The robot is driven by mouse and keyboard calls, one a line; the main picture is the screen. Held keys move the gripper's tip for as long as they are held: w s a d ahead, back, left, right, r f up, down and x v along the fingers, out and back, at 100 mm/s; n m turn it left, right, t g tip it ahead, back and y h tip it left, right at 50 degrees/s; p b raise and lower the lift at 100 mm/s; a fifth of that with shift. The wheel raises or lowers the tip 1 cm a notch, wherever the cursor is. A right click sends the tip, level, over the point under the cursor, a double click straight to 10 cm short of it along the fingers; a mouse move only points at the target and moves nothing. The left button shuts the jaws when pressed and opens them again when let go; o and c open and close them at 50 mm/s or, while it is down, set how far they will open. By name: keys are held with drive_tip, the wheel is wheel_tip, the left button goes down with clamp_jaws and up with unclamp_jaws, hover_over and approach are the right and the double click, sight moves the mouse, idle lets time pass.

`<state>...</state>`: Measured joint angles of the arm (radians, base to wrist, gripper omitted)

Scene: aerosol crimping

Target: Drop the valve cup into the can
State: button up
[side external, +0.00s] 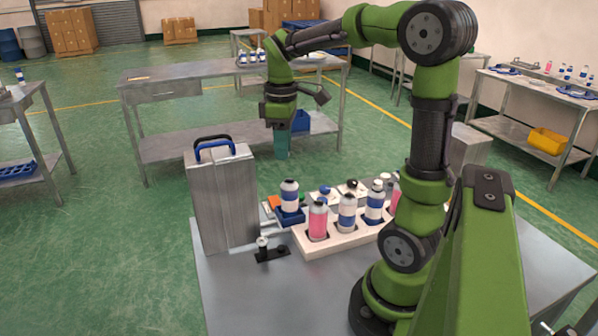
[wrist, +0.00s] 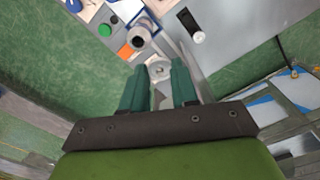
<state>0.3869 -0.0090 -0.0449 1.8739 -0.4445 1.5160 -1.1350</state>
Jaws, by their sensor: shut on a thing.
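My gripper (wrist: 159,72) is shut on the valve cup (wrist: 158,69), a small pale grey round piece between the teal fingertips in the wrist view. In the side view my gripper (side external: 281,152) points down, high above the table and behind the bottle row; the cup cannot be made out there. A can (wrist: 140,38) with a dark round mouth is just beyond the fingertips in the wrist view, apart from the cup. It appears to be the white and blue can (side external: 290,195) standing in a blue holder (side external: 291,218) in the side view.
A tall metal box (side external: 222,200) with a blue handle stands at the table's left. A white rack (side external: 340,236) holds several pink and blue bottles right of the can. A small black fixture (side external: 272,254) sits at the front left. The front table surface (side external: 290,295) is clear.

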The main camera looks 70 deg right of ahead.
drive_tip(key=d+f, duration=0.3)
drive_tip(key=f, duration=0.1)
drive_tip(key=shift+w+d, duration=0.2)
drive_tip(key=shift+d, duration=0.2)
drive_tip(key=shift+f, duration=2.2)
drive_tip(key=shift+f, duration=0.15)
drive_tip(key=o, duration=0.8)
wheel_tip(320, 180, up, 12)
idle(1.5)
